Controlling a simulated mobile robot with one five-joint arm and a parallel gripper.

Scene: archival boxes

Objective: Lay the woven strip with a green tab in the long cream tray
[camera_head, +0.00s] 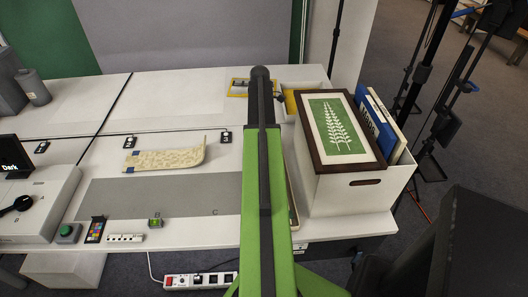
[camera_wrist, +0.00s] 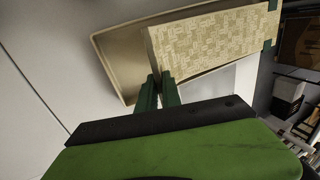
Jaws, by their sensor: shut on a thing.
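In the wrist view my gripper (camera_wrist: 159,84) is shut on the near end of a cream, patterned woven strip (camera_wrist: 212,36). Green tabs (camera_wrist: 268,44) show at the strip's right end. The strip covers much of the long cream tray (camera_wrist: 112,62), whose left end and rim show beside it. The strip is turned a little against the tray; I cannot tell whether it touches it. In the head view my arm hides the gripper and the held strip. Another woven strip (camera_head: 165,159), with blue tabs, lies on the table at the left.
A white box (camera_head: 350,188) with a dark-framed green leaf picture (camera_head: 338,128) on top stands right of my arm. A grey mat (camera_head: 160,196) lies left of my arm. A switch box (camera_head: 35,203) stands far left.

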